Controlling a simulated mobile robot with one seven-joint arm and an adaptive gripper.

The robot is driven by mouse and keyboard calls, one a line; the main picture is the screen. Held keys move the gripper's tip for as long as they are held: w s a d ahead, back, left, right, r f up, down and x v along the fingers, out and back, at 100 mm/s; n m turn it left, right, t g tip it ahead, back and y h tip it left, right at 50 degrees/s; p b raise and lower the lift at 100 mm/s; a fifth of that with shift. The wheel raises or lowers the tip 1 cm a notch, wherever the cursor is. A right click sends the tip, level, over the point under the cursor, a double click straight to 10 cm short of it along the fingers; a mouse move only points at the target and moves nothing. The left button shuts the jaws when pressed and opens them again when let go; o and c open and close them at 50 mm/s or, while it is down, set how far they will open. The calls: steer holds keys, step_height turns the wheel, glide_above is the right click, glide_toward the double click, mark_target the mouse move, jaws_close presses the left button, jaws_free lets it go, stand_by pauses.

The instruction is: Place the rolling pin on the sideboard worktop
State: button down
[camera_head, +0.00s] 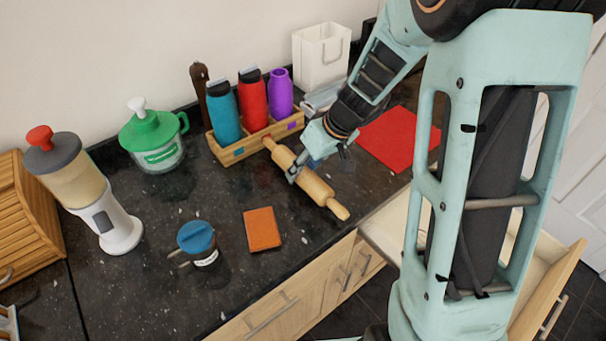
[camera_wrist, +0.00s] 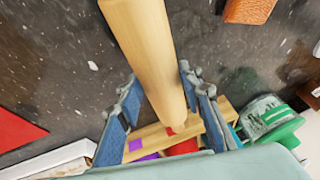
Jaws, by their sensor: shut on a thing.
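The wooden rolling pin (camera_head: 318,190) lies diagonally across the head view, one handle near the wooden crate and the other near the worktop's front edge. My gripper (camera_head: 300,172) is shut on the pin's body. In the wrist view, my gripper's blue-padded fingers (camera_wrist: 160,80) stand on either side of the pale rolling pin (camera_wrist: 150,45). The dark speckled worktop (camera_head: 150,225) is below the pin. I cannot tell whether the pin touches it or hangs just above.
A wooden crate (camera_head: 229,156) holds teal, red and purple bottles behind the pin. An orange block (camera_head: 262,229), blue-lidded mug (camera_head: 198,243), green-lidded jar (camera_head: 155,140) and blender-like grinder (camera_head: 100,205) stand leftward. A red mat (camera_head: 398,138) lies right. An open drawer (camera_head: 548,285) is below.

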steer(key=shift+f, duration=0.7)
steer(key=shift+f+b, duration=0.2)
steer(key=shift+b, duration=0.2)
steer(key=c, duration=1.4)
jaws_free()
steer(key=shift+o, duration=0.2)
steer(key=shift+r, duration=0.1)
steer(key=shift+r+p, duration=0.2)
steer(key=shift+p, duration=0.2)
steer(key=v, duration=1.2)
steer(key=shift+d+f, duration=0.1)
steer(key=shift+f, duration=0.05)
